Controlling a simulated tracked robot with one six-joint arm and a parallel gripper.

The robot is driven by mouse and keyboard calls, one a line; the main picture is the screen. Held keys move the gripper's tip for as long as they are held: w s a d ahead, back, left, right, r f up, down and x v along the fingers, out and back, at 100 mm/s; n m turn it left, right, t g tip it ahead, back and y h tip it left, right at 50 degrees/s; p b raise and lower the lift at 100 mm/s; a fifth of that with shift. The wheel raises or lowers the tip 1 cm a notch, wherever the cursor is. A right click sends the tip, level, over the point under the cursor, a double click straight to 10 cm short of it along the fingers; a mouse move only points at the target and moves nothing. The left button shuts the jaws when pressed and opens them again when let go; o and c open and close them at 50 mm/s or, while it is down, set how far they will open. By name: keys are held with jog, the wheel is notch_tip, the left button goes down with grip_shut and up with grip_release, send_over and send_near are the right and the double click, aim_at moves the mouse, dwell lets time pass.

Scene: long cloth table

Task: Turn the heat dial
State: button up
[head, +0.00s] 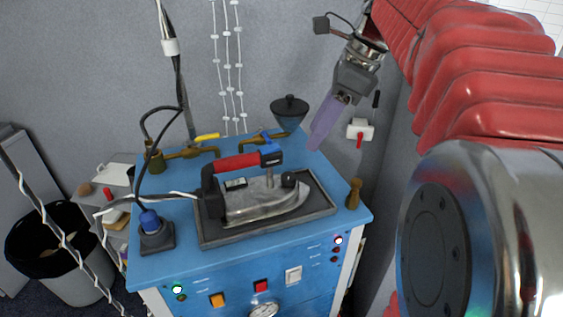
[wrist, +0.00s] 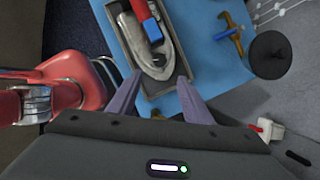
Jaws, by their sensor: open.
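A steam iron (head: 262,199) with a red handle (head: 237,162) rests on a dark tray (head: 222,240) on the blue station top. A black knob (head: 288,180) sits near the iron's front end; I cannot tell whether it is the heat dial. A round white gauge (head: 263,310) is cut off at the bottom of the blue front panel. My gripper (head: 319,140), with purple fingers, hangs above the station's back right, apart from the iron. In the wrist view its fingers (wrist: 156,88) are spread and empty, with the iron (wrist: 158,58) beyond and between them.
A dark funnel-like cup (head: 289,112), brass valves (head: 190,151) and a small brass post (head: 354,193) stand around the tray. A cable-fed blue fitting (head: 150,221) is at the left. Lit buttons and a white switch (head: 293,275) are on the front panel. A black bin (head: 52,245) stands left.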

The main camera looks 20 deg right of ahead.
aim_at(290, 176)
jog(key=x, duration=1.2)
jog(key=shift+f, duration=0.2)
jog(key=shift+c, duration=0.4)
jog(key=c, duration=1)
